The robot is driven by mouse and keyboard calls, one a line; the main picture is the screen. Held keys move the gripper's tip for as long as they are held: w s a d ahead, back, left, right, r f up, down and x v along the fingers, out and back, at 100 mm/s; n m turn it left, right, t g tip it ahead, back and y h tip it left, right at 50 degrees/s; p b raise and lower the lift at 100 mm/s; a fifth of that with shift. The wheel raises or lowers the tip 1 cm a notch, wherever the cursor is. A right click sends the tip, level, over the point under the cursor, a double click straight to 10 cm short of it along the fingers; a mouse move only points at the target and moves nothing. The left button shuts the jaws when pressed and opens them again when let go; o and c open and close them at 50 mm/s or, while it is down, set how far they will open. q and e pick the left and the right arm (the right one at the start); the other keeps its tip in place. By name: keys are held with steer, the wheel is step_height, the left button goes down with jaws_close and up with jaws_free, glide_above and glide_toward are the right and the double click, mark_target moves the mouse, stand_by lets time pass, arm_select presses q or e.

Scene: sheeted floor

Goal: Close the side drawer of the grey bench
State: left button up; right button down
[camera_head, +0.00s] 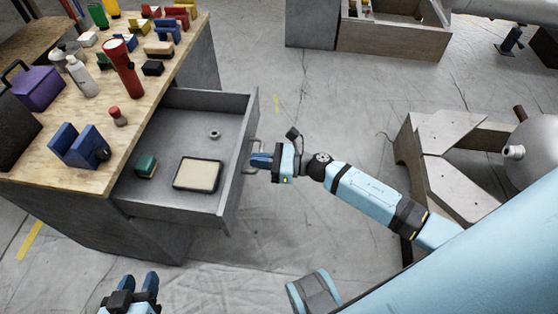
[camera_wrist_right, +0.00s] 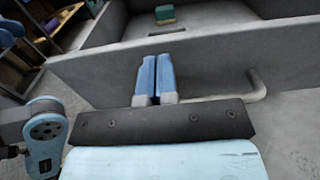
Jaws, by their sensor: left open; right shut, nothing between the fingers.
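The grey bench (camera_head: 190,70) has a wooden top, and its side drawer (camera_head: 178,213) is pulled out to the right. The drawer also fills much of the right wrist view (camera_wrist_right: 95,75). Its bar handle (camera_head: 256,146) is on the outer front panel and shows in the wrist view (camera_wrist_right: 256,88). My right gripper (camera_head: 254,160) is shut and empty, its blue fingertips (camera_wrist_right: 155,58) pointing at the front panel beside the handle. I cannot tell whether they touch it. My left gripper (camera_head: 138,280) is open and empty, low in front of the bench.
Inside the drawer lie a green block (camera_head: 146,165), a dark-rimmed tray (camera_head: 198,188) and a small ring (camera_head: 214,133). The bench top holds a red flashlight (camera_head: 122,67), a purple box (camera_head: 38,89) and several other items. A wooden stand (camera_head: 455,175) is at right. Open floor lies around the drawer.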

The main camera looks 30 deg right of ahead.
mark_target(238, 159)
steer(key=shift+x, duration=1.55)
steer(key=shift+w+a, duration=0.2)
steer(key=shift+a, duration=0.1)
steer(key=b+x, duration=0.1)
steer(key=x, duration=0.3)
steer(key=b+x, duration=0.3)
steer(key=x, duration=0.6)
steer(key=shift+w+f, duration=0.1)
arm_select(q)
steer(key=w+d+r+t+h+b, duration=0.2)
steer(key=d+r+t+h+b, duration=0.2)
steer(key=r, duration=0.7)
steer(key=shift+d+t+h, duration=0.5)
steer(key=shift+d+t, duration=0.15)
steer(key=shift+t, duration=0.15)
arm_select(e)
steer(key=x, duration=1.2)
arm_select(q)
steer(key=shift+w, duration=0.1)
